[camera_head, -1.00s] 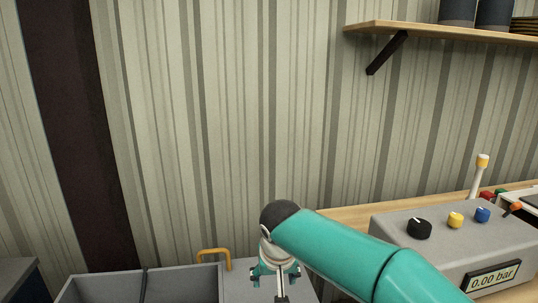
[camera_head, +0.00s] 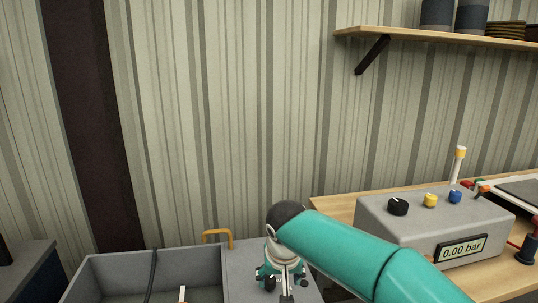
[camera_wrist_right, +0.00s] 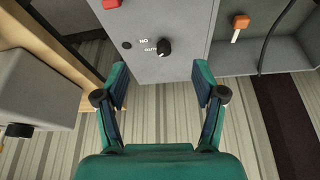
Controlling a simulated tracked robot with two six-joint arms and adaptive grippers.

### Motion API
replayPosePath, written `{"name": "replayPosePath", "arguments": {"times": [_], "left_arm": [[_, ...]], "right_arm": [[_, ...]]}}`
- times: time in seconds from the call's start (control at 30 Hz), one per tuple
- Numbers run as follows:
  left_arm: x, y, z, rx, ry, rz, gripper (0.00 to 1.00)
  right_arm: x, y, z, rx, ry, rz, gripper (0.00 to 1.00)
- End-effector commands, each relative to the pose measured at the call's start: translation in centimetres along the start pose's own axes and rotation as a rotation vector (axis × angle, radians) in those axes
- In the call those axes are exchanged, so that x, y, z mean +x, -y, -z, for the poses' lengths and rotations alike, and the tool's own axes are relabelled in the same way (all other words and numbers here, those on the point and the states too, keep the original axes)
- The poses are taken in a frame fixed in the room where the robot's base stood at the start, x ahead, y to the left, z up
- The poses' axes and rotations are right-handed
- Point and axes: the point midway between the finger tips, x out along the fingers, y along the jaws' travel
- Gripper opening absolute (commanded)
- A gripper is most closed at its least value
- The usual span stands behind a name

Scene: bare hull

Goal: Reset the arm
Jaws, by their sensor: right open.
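My right arm, teal with a dark joint, comes in from the lower right in the head view. My right gripper (camera_head: 282,280) hangs at its end, over the grey panel beside the open grey box. In the right wrist view my right gripper (camera_wrist_right: 160,88) shows its two teal fingers wide apart with nothing between them. Ahead of the fingers is the grey panel (camera_wrist_right: 180,52) with a black knob (camera_wrist_right: 164,48) and partly readable lettering. My left gripper is not in the head view.
The open grey box (camera_head: 110,277) has a yellow handle (camera_head: 218,235) near it. A grey console (camera_head: 430,220) with knobs and a "0.00 bar" display (camera_head: 461,249) stands on a wooden bench (camera_head: 340,208) at right. A wooden shelf (camera_head: 440,36) hangs above. An orange-topped lever (camera_wrist_right: 239,26) shows in the wrist view.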

Motion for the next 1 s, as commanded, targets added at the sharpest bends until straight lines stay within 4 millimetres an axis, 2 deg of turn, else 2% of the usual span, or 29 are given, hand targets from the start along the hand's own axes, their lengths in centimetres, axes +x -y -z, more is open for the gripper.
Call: {"name": "replayPosePath", "arguments": {"times": [0.03, 0.13, 0.27, 0.37, 0.47, 0.53, 0.67, 0.77, 0.8, 0.87, 0.9, 1.0], "left_arm": [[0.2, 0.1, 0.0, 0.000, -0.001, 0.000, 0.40], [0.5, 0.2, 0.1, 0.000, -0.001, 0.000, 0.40], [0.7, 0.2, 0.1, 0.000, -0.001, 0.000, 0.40], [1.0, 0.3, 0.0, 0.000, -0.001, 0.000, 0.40], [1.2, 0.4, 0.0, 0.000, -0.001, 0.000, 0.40], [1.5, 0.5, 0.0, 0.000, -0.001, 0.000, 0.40], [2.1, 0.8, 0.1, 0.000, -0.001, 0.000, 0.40], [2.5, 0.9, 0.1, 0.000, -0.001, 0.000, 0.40], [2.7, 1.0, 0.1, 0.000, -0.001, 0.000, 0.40], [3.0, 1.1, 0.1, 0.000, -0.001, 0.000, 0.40], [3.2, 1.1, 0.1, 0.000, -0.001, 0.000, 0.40], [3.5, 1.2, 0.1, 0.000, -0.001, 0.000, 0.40]], "right_arm": [[1.1, -1.0, -0.1, 0.016, 0.015, -0.009, 0.69], [2.8, -2.8, -0.4, 0.044, 0.042, -0.025, 0.69], [5.5, -5.0, -1.8, 0.070, 0.099, -0.049, 0.69], [8.0, -6.8, -3.7, 0.091, 0.161, -0.067, 0.69], [10.9, -8.5, -6.3, 0.115, 0.239, -0.077, 0.69], [13.3, -9.6, -8.8, 0.136, 0.301, -0.076, 0.69], [19.1, -11.5, -15.8, 0.180, 0.440, -0.037, 0.69], [22.9, -11.9, -22.4, 0.220, 0.537, 0.029, 0.69], [24.2, -11.8, -25.2, 0.238, 0.570, 0.062, 0.69], [25.7, -11.4, -29.5, 0.271, 0.613, 0.114, 0.69], [26.5, -10.9, -32.5, 0.295, 0.636, 0.152, 0.69], [27.2, -9.2, -39.4, 0.359, 0.661, 0.241, 0.69]]}}
